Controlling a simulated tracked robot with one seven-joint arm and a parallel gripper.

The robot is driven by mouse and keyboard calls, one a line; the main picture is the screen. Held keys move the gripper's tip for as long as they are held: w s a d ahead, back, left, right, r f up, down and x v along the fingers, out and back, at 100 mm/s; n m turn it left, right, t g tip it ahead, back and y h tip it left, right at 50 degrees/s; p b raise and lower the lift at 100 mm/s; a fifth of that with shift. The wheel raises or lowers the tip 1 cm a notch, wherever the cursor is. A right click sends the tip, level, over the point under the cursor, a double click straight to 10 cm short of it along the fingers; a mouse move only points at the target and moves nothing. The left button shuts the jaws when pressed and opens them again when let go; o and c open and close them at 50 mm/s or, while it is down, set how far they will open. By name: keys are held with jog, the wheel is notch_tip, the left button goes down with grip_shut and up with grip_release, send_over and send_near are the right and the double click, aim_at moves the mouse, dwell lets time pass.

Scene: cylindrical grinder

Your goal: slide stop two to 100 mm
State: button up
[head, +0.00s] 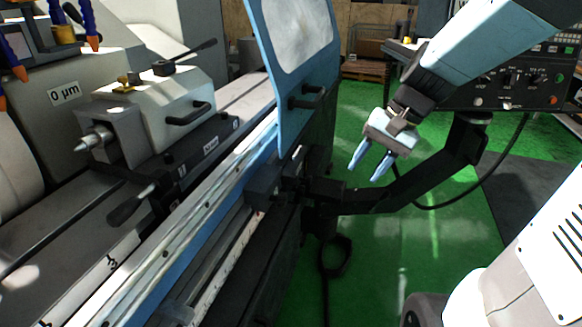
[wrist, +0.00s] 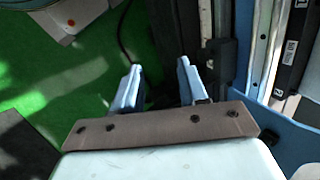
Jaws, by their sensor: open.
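A dark block (head: 262,187) sits on the machine's front rail, beside a pale strip with scale marks (head: 232,255). It may be a stop; I cannot read a number on it, and its setting is not readable. My gripper (head: 370,167) is open and empty, its two blue fingers pointing down over the green floor, to the right of the block and apart from it. In the wrist view my gripper (wrist: 157,72) shows both fingers spread with nothing between them.
A blue-framed door (head: 291,90) with a window stands upright behind the rail. A black support arm (head: 415,195) carries the control panel (head: 510,80) at right. The tailstock (head: 165,110) with a lever stands at left. Green floor (head: 380,250) is free beside the machine.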

jog(key=w+a+f+m+g+y, duration=0.1)
jog(key=w+a+f+m+y, duration=0.3)
jog(key=w+f+m+y, duration=0.55)
jog(key=m+t+y, duration=0.3)
jog(key=m+t, duration=0.4)
jog(key=m, duration=0.2)
send_near(292, 186)
jog(key=shift+n, duration=0.25)
jog(key=x, duration=0.3)
jog(key=r+x, duration=0.1)
jog(key=x, duration=0.2)
jog(key=w+x, duration=0.1)
jog(key=x, duration=0.3)
jog(key=shift+d+r, duration=0.15)
jog(key=shift+r, duration=0.25)
grip_shut()
